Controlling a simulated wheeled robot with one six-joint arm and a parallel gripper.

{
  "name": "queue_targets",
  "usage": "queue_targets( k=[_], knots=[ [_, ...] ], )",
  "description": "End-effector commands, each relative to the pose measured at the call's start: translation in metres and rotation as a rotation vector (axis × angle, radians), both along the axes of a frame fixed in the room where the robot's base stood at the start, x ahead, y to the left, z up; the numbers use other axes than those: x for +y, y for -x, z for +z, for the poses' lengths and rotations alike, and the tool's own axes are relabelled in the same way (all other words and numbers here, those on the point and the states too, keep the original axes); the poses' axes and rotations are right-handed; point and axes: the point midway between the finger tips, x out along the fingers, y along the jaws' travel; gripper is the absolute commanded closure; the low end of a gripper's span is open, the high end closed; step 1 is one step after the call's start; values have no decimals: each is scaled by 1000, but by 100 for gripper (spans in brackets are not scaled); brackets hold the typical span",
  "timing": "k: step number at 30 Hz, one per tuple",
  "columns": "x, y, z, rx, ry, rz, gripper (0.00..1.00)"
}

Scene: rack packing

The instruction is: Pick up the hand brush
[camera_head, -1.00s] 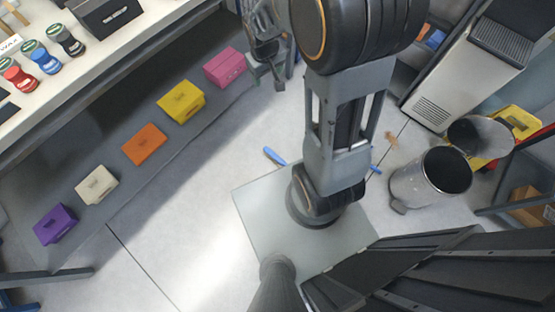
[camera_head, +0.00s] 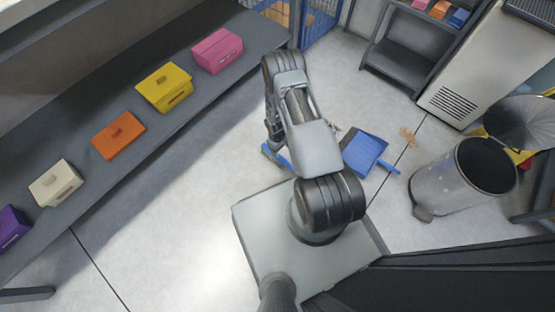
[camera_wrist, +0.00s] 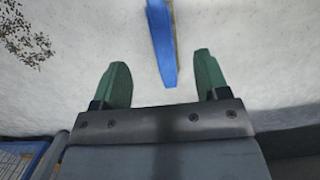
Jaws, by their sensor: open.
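The hand brush (camera_head: 277,158) is blue and lies on the floor, partly hidden by my arm in the head view. In the wrist view the blue brush (camera_wrist: 161,40) runs from the top edge down to between the green fingertips, with a thin tan strip along its right side. My gripper (camera_wrist: 160,68) is open, with a finger on each side of the brush's near end and a gap on both sides. I cannot tell how high the fingers are above the floor. In the head view the gripper is mostly hidden by the arm.
A blue dustpan (camera_head: 363,150) lies on the floor right of my arm, near a small brown spill (camera_head: 408,136). A metal bin (camera_head: 450,184) stands further right. A grey shelf (camera_head: 80,155) with several coloured boxes runs along the left. Floor between shelf and arm is clear.

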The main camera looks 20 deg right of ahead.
Motion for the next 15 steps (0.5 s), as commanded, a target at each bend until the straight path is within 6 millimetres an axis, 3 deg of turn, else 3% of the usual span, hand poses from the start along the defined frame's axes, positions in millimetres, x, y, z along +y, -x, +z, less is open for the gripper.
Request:
queue_targets(
  k=[1, 6, 15],
  knots=[
    [0, 3, -15, 4, -1, 1, 32],
    [-2, 7, -47, 3, -1, 3, 32],
    [-4, 12, -79, 3, -1, 1, 32]
  ],
)
